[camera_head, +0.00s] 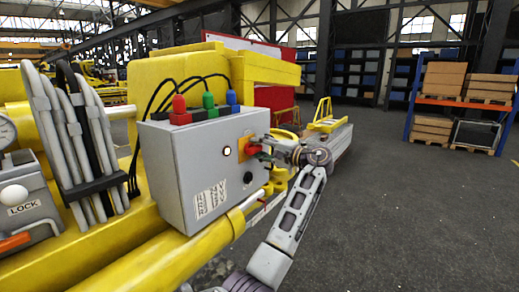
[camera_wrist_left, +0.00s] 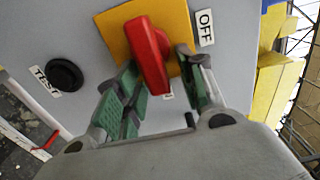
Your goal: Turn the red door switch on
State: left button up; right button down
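The red door switch (camera_wrist_left: 150,55) is a red handle on a yellow plate (camera_wrist_left: 115,20), on the front of a grey control box (camera_head: 180,165). In the left wrist view its lower end points down between my fingers, away from the OFF label (camera_wrist_left: 205,27) and over a mostly hidden label. My left gripper (camera_wrist_left: 158,65) is open, with one green-padded finger on each side of the handle. A gap shows on the right; I cannot tell whether the left finger touches. My right gripper is in neither view.
A black button (camera_wrist_left: 65,75) marked TEST sits beside the switch. A lit white lamp (camera_head: 227,151) is on the box face. Red, green and blue plugs (camera_head: 208,103) with black cables stand on top. A yellow rail (camera_head: 150,265) runs below. Open floor lies to the right.

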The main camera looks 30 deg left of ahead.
pick_arm(q)
jog(key=shift+d+f, duration=0.1)
jog(key=d, duration=1.1)
jog(key=shift+s+d, duration=0.4)
jog(key=shift+s, duration=0.05)
dwell(0.5)
